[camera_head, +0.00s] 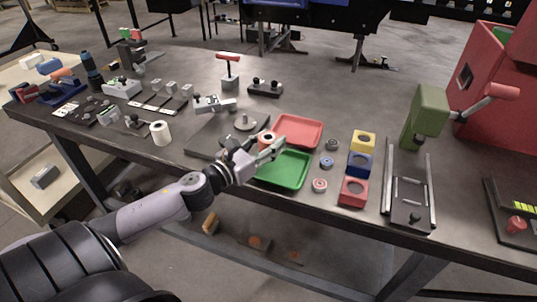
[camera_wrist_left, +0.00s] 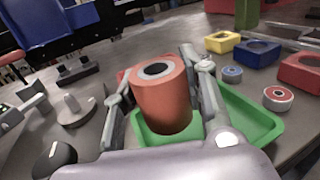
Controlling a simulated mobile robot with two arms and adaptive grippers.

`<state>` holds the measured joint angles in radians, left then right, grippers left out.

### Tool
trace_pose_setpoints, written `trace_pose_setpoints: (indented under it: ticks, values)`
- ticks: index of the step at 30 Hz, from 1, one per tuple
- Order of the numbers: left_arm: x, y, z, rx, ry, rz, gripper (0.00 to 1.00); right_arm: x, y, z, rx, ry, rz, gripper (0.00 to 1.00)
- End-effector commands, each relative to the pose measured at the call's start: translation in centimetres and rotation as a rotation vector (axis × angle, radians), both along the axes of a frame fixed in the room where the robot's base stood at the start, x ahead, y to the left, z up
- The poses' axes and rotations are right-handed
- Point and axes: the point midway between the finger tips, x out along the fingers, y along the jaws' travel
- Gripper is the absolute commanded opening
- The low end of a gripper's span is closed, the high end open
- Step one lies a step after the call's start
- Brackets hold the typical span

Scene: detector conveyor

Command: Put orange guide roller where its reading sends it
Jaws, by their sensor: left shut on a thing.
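The orange guide roller (camera_head: 266,138) is upright between the fingers of my left gripper (camera_head: 262,150). In the left wrist view the roller (camera_wrist_left: 163,100) fills the space between both fingers, its pale end ring with a dark bore facing up. The gripper is shut on it. The roller is over the left part of the green tray (camera_head: 291,185); I cannot tell whether it touches the tray. The red tray (camera_head: 318,133) lies just behind the green one. The green tray (camera_wrist_left: 262,127) also shows around the roller in the left wrist view. My right gripper is not in view.
Yellow (camera_head: 363,137), blue (camera_head: 360,160) and red (camera_head: 353,190) blocks with holes stand right of the trays, beside small rollers. A railed track (camera_head: 412,190) with a green post (camera_head: 428,115) is further right. A plate with a peg (camera_head: 244,123) stands left of the trays.

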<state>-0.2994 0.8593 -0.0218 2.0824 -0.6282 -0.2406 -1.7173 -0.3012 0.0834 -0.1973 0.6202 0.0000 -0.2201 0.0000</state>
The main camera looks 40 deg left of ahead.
Motion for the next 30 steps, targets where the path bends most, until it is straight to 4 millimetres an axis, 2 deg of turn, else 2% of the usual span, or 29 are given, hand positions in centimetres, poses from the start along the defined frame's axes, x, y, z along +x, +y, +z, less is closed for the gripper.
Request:
trace_pose_setpoints:
  ticks: [8, 21, 22, 30]
  values:
    - [0.0, 0.0, -3.5, -0.002, 0.0, 0.003, 0.06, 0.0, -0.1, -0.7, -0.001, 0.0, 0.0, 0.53]
    - [0.0, 0.0, -4.2, 0.001, -0.001, 0.0, 0.06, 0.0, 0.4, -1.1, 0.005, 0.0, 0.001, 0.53]
    - [0.0, 0.0, -4.2, 0.001, 0.0, 0.0, 0.4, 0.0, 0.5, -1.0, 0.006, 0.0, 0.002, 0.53]
    - [0.0, 0.0, -4.1, 0.0, 0.001, 0.0, 0.58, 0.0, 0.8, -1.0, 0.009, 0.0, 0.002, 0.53]
